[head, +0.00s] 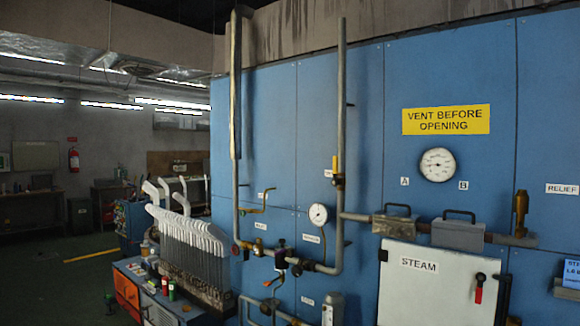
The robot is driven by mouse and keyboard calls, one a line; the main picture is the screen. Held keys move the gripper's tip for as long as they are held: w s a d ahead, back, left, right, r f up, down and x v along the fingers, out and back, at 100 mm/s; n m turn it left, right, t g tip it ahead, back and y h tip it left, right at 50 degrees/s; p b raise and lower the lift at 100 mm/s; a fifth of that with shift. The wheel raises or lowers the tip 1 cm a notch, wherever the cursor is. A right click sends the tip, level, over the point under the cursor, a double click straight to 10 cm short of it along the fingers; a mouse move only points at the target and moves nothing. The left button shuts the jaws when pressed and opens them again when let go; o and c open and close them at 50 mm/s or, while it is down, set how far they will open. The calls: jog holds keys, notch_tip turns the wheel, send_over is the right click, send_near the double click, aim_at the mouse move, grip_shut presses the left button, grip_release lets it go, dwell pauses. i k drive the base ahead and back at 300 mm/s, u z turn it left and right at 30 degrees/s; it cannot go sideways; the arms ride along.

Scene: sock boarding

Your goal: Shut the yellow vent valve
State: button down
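Yellow-handled valves show on the blue panel, and their small labels are too blurred to tell which is the vent. One yellow handle (335,163) stands upright, in line with the tall right-hand pipe (341,90), above a dark valve body (338,181). A small label (328,173) sits left of it. My gripper is not in view.
A white STEAM door (412,284) with a red handle (479,288) is at lower right. Gauges (437,164) (318,214) and a yellow "VENT BEFORE OPENING" sign (446,119) are on the panel. A rack of white sock boards (190,245) stands left. Open floor (60,280) lies farther left.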

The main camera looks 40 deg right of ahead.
aim_at(335, 182)
jog(key=u, duration=0.5)
jog(key=k, duration=1.35)
jog(key=z, duration=0.35)
jog(key=i, duration=1.6)
jog(key=u, duration=0.1)
